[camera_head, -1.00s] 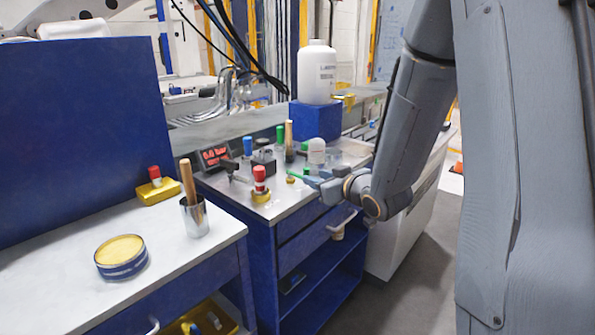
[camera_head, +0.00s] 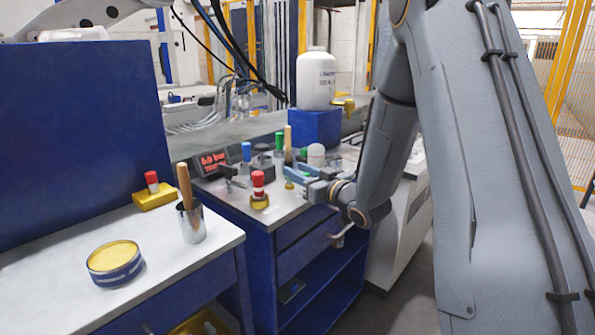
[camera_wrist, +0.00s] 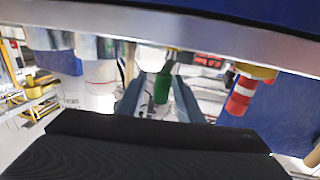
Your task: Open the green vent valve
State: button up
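Two green-topped valves stand on the steel bench top in the head view, one at the back (camera_head: 279,141) and one nearer the white cap (camera_head: 304,153). I cannot tell which is the vent valve. My gripper (camera_head: 298,172) is low over the front right of the bench, its pale blue fingers pointing left into the group of fittings. In the wrist view, which looks upside down, a green handle (camera_wrist: 162,87) shows in the gap between my two fingers (camera_wrist: 158,98). The fingers are apart, with space on both sides of the handle. Contact is not visible.
A red-and-white knob on a yellow base (camera_head: 259,190) stands left of my gripper. A blue-topped fitting (camera_head: 247,152), a wood-handled tool (camera_head: 287,145) and a red display (camera_head: 214,161) are behind. A white bottle (camera_head: 316,79) stands on a blue block (camera_head: 315,125).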

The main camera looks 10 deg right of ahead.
jog(key=shift+w+a, duration=0.15)
jog(key=shift+w, duration=0.15)
grip_shut()
